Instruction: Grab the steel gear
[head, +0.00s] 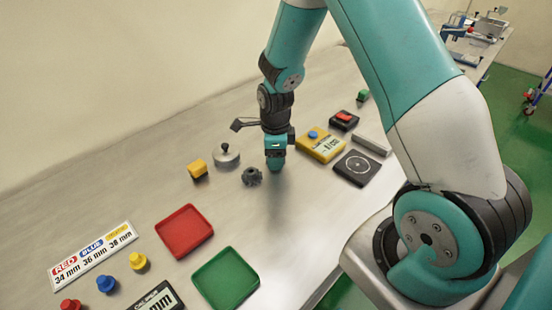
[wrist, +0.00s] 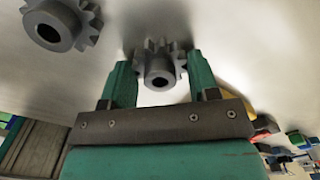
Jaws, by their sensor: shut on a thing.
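In the wrist view, a small steel-grey toothed gear (wrist: 160,66) with a round bore sits between the two green fingers of my gripper (wrist: 160,72). The fingers touch it on both sides, and my gripper is shut on it. In the head view my gripper (head: 275,164) points down over the table, and the held gear is hidden by the fingers. A second, darker grey gear (head: 252,176) lies on the table just left of my gripper; it also shows at the upper left of the wrist view (wrist: 62,22). I cannot tell how high the held gear is.
Left of my gripper are a lidded metal pot (head: 226,155) and a yellow block (head: 197,169). A yellow box (head: 321,147) and a black plate (head: 357,167) stand to the right.

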